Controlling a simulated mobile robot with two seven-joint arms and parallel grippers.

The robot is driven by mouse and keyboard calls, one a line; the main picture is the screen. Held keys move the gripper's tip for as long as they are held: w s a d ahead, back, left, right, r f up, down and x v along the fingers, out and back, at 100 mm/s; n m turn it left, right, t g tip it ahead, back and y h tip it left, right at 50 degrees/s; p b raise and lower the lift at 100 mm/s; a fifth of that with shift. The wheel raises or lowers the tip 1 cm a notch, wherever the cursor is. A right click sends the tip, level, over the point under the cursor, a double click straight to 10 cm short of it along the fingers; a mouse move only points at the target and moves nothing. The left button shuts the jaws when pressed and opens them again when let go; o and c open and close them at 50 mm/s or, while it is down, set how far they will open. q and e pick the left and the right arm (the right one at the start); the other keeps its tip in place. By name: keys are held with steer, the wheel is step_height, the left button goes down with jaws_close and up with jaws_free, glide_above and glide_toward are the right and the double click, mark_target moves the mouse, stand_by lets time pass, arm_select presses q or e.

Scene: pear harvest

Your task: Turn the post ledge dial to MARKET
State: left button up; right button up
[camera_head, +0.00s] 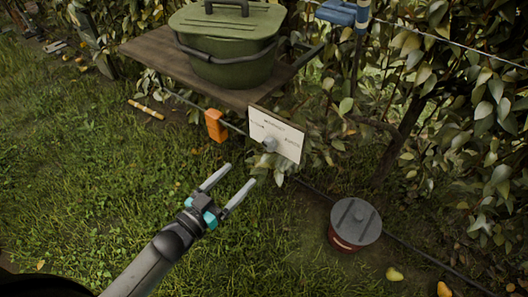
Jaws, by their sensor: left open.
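A white dial plate (287,139) with small dark lettering hangs upright below the right front corner of the wooden ledge. A grey dial knob (269,144) sits on its face; the lettering is too small to read, so I cannot tell its setting. My left gripper (238,179) comes in from the lower left. Its two fingers are spread and empty, pointing up and right toward the plate, with a visible gap between them and the knob. My right gripper is not in view.
A green lidded tub (226,65) stands on the wooden ledge (150,47). An orange block (215,126) hangs below the ledge's front edge. A red bucket with a grey lid (355,222) stands at the lower right, near fallen pears (394,274). Dense foliage fills the right; open grass lies left.

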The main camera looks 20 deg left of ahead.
mark_target(268, 147)
arm_select(q)
steer(key=b+x, duration=0.3)
steer(key=x, duration=0.7)
steer(key=shift+w+d+f, duration=0.15)
steer(key=shift+w, duration=0.05)
steer(key=shift+w+d+b, duration=0.25)
steer(key=shift+w+b, duration=0.05)
steer(key=shift+w, duration=0.4)
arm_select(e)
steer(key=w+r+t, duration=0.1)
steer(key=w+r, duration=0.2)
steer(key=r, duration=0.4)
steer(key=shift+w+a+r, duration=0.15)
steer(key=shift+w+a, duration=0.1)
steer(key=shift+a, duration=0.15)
arm_select(q)
steer(key=shift+c, duration=0.4)
jaws_close()
